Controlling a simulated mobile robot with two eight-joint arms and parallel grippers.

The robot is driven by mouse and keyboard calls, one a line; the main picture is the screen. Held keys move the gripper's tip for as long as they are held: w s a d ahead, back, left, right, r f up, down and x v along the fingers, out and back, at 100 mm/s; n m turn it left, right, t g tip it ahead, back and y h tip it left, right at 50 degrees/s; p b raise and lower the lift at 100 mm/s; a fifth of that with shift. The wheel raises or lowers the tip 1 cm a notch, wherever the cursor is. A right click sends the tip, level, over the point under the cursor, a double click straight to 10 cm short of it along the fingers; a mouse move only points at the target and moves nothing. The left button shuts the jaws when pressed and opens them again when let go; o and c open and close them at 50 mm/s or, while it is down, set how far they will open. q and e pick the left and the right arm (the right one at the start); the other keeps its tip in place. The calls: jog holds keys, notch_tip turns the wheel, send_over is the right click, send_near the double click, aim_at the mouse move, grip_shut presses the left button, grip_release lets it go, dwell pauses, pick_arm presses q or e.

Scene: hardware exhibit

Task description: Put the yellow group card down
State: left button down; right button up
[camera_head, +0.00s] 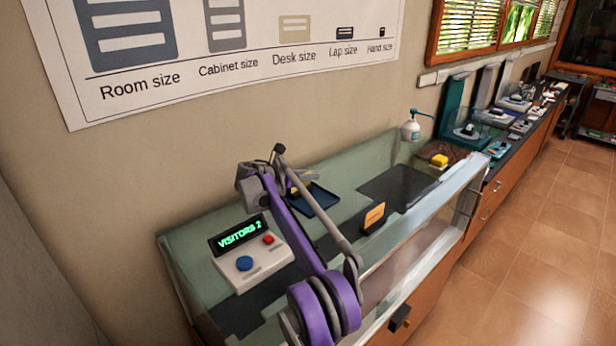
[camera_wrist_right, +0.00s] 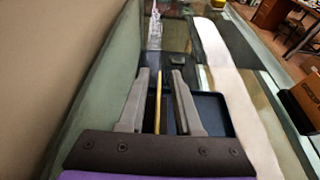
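The yellow card (camera_wrist_right: 158,103) shows edge-on as a thin upright strip between the fingers of my right gripper (camera_wrist_right: 160,100) in the right wrist view. Clear gaps show on both sides of it, so the gripper is open around the card, apart from it. A dark blue tray (camera_wrist_right: 211,113) lies below and around the fingers. In the head view the tray (camera_head: 318,199) is partly behind my right arm, and a small yellow bit of the card (camera_head: 294,189) shows at its left part. My right gripper's fingertips are hidden there. My left gripper is not in view.
A counter device (camera_head: 252,265) reading "VISITORS 2" with blue and red buttons stands left of the tray. An orange card in a dark stand (camera_head: 374,216) is to the right. A yellow block (camera_head: 439,160) and pump bottle (camera_head: 411,130) are farther back. A glass edge (camera_head: 430,215) runs along the front.

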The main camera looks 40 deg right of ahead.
jog(key=w+v, duration=0.1)
jog(key=v, duration=1.1)
jog(key=shift+s+b, duration=0.3)
jog(key=shift+s, duration=0.15)
jog(key=shift+d, duration=0.15)
dwell(0.4)
